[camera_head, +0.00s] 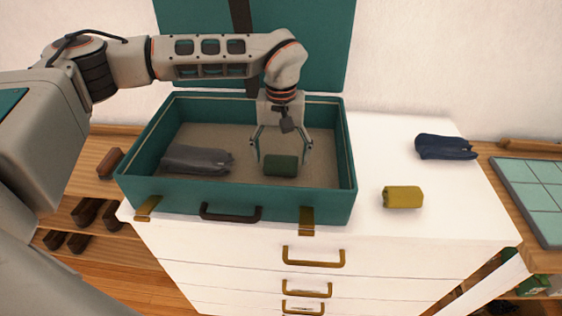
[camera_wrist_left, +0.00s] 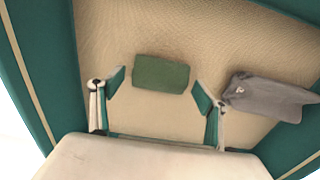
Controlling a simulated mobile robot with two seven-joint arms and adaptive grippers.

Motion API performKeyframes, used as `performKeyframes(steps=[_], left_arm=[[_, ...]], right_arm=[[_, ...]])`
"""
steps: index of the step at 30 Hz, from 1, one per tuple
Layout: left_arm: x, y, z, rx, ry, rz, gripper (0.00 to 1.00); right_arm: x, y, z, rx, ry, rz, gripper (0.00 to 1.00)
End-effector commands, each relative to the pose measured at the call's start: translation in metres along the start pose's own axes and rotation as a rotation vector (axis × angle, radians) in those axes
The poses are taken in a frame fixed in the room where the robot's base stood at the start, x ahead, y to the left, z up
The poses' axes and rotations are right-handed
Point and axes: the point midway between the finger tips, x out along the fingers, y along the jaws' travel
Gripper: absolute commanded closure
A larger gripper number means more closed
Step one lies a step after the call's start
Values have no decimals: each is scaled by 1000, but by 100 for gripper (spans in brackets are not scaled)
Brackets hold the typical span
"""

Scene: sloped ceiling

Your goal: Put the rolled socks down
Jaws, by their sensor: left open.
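The dark green rolled socks (camera_head: 281,166) lie in the open teal suitcase (camera_head: 180,198), right of its middle. In the left wrist view the green roll (camera_wrist_left: 161,74) rests on the beige lining, between and just beyond the fingertips. My left gripper (camera_head: 281,150) reaches down into the suitcase, with its fingers spread on either side of the roll. The fingers (camera_wrist_left: 160,88) are open, with a gap to the roll on both sides. A mustard yellow roll (camera_head: 403,197) lies on the white dresser top, right of the suitcase. My right gripper is not in view.
Folded grey clothing (camera_head: 197,160) lies at the left inside the suitcase. Folded navy clothing (camera_head: 445,147) lies on the white dresser (camera_head: 375,140). The suitcase lid (camera_head: 325,45) stands open behind. Shoes (camera_head: 87,211) sit on a wooden rack at left.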

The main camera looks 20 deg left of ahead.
Motion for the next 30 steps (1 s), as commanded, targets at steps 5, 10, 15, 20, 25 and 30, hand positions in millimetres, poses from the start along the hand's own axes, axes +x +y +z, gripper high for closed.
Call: performKeyframes(steps=[5, 10, 15, 20, 25, 30], left_arm=[[-40, 0, -1, 0, 4, 1, 25], [-71, 0, -1, 0, 4, 0, 25], [-89, 0, 0, 0, 1, 0, 25], [-95, 0, 0, 1, 0, 0, 25], [-95, 0, 0, 1, 0, 0, 25], [-95, 0, 0, 1, 0, 0, 25]], right_arm=[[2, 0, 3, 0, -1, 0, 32], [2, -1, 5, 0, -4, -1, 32], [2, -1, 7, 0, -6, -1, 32], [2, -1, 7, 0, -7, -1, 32], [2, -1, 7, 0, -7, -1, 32], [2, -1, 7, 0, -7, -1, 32]])
